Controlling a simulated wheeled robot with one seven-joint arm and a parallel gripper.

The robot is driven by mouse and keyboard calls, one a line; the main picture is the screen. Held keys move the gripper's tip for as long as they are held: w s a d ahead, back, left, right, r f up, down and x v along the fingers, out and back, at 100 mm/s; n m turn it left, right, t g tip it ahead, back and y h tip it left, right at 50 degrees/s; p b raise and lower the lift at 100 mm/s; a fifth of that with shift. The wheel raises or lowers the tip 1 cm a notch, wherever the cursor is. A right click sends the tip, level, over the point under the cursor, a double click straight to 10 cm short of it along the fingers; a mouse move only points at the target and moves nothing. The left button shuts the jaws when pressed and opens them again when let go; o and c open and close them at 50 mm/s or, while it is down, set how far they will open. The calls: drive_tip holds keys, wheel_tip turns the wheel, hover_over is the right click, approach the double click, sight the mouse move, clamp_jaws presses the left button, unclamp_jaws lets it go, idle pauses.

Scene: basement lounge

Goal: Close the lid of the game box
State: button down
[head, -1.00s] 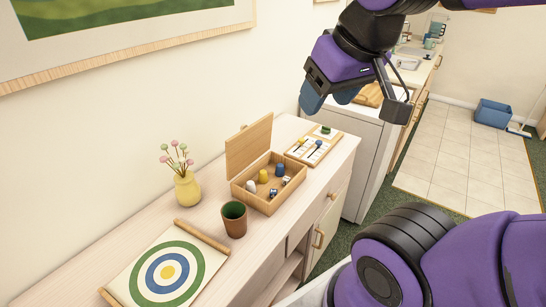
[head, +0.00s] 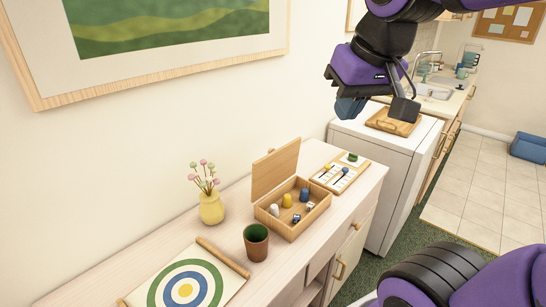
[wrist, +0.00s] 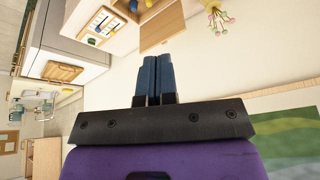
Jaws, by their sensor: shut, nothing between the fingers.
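The wooden game box (head: 284,228) stands on the cabinet top in the head view, holding game pieces and dice. Its lid (head: 276,168) is open, standing up along the wall side and leaning slightly back. The lid also shows in the wrist view (wrist: 162,27), with part of the box beside it. My gripper (head: 350,108) is above and to the right of the box in the head view, well apart from it. In the wrist view its blue fingers (wrist: 154,76) are together with nothing between them.
A brown cup (head: 256,246), a yellow vase with flowers (head: 211,209) and a target mat (head: 160,285) stand left of the box. A game board (head: 340,178) lies right of it. A framed picture (head: 180,80) hangs on the wall behind.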

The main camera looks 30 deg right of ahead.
drive_tip(key=w+d+m+g, duration=0.2)
drive_tip(key=w+m+g, duration=0.35)
drive_tip(key=w, duration=1.95)
drive_tip(key=w+d+f+m+g+h, duration=0.1)
drive_tip(key=w+f+m+g, duration=0.4)
drive_tip(key=w+f, duration=1.4)
wheel_tip(320, 180, down, 9)
drive_tip(key=s+d+m+t, duration=0.1)
drive_tip(key=s+m+t, duration=0.1)
drive_tip(key=shift+s+d, duration=0.15)
drive_tip(key=shift+s, duration=0.2)
drive_tip(key=shift+r, duration=0.1)
